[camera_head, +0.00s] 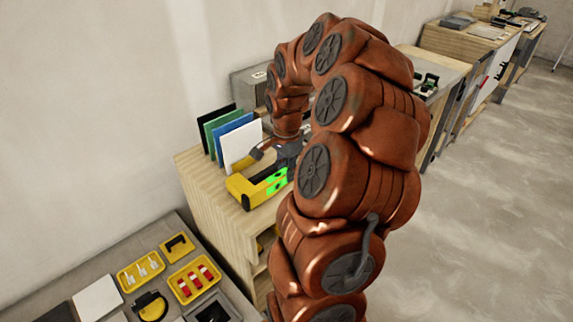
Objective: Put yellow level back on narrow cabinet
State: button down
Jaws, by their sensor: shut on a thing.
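The yellow level (237,187), with bright green vials, is at the front part of the narrow cabinet's wooden top (192,160). My gripper (277,164) is at the level's right end and is shut on it. My arm hides part of the gripper and the level's right end. I cannot tell whether the level touches the cabinet top or hangs just above it.
Upright black, green, blue and white panels (240,143) stand behind the level. A grey box (250,86) is beyond them. At the lower left, a grey worktop holds yellow trays (194,279) and a white tile (97,298). More cabinets (470,45) line the wall; floor is clear at right.

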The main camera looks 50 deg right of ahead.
jog(key=shift+f, duration=1.8)
jog(key=shift+f+b, duration=0.95)
jog(key=shift+f, duration=0.15)
jog(key=shift+a+b, duration=0.15)
jog(key=shift+b, duration=0.35)
jog(key=shift+f+b, duration=0.25)
jog(key=shift+b, duration=0.05)
jog(key=c, duration=0.9)
grip_release()
jog(key=shift+c, duration=0.2)
